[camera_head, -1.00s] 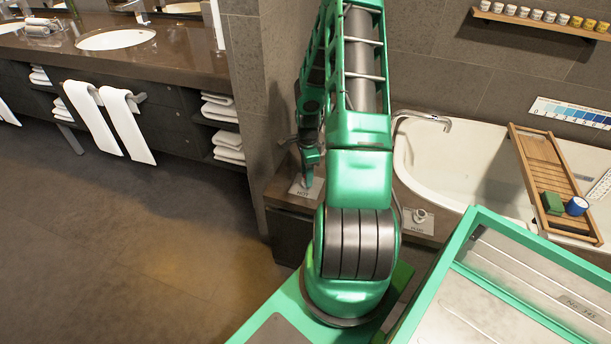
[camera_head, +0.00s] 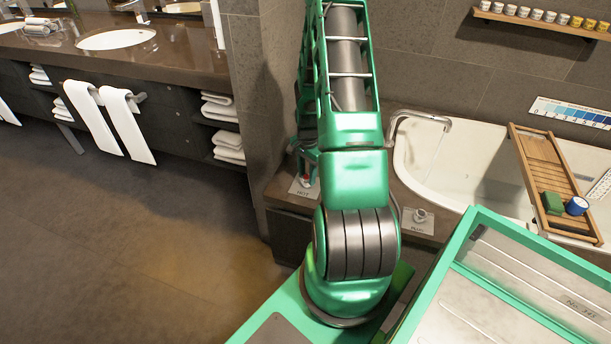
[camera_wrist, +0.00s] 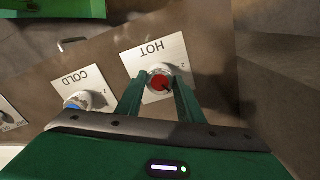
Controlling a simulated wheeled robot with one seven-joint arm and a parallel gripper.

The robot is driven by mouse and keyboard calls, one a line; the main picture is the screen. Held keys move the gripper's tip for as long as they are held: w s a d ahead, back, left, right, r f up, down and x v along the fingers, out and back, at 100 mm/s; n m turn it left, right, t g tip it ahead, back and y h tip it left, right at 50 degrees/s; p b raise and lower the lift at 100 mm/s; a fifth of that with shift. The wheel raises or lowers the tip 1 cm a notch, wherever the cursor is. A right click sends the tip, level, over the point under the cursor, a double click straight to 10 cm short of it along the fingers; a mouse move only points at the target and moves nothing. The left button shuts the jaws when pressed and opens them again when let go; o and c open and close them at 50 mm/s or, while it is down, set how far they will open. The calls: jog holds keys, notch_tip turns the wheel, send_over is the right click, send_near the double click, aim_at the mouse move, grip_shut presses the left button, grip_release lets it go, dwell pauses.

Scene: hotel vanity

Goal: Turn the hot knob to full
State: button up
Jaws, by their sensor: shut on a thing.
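The hot knob (camera_wrist: 160,81) has a red top and a pale body, and stands on a white plate marked HOT (camera_wrist: 150,52) in the wrist view. My gripper (camera_wrist: 161,84) has its two green fingers on either side of the knob and is shut on it. In the head view the HOT plate (camera_head: 305,188) shows at the tub ledge, and my gripper (camera_head: 306,172) is over it, partly hidden by my arm. The cold knob (camera_wrist: 78,101), with a blue top, stands on its own COLD plate (camera_wrist: 74,83) to the left in the wrist view.
Another white plate with a knob (camera_head: 419,217) is on the ledge right of my arm. The bathtub (camera_head: 440,165) with its spout (camera_head: 425,116) and a wooden tray (camera_head: 545,165) lies behind. A wall (camera_head: 245,95) rises close left of the ledge.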

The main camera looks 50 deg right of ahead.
aim_at(306, 176)
jog(key=n, duration=0.6)
jog(key=shift+w+n, duration=0.2)
jog(key=shift+n, duration=0.1)
jog(key=n, duration=0.5)
jog(key=shift+n, duration=0.3)
jog(key=o, duration=1.1)
jog(key=shift+s+r, duration=0.1)
notch_tip(306, 176, up, 11)
jog(key=shift+f, duration=0.2)
jog(key=shift+r, duration=0.1)
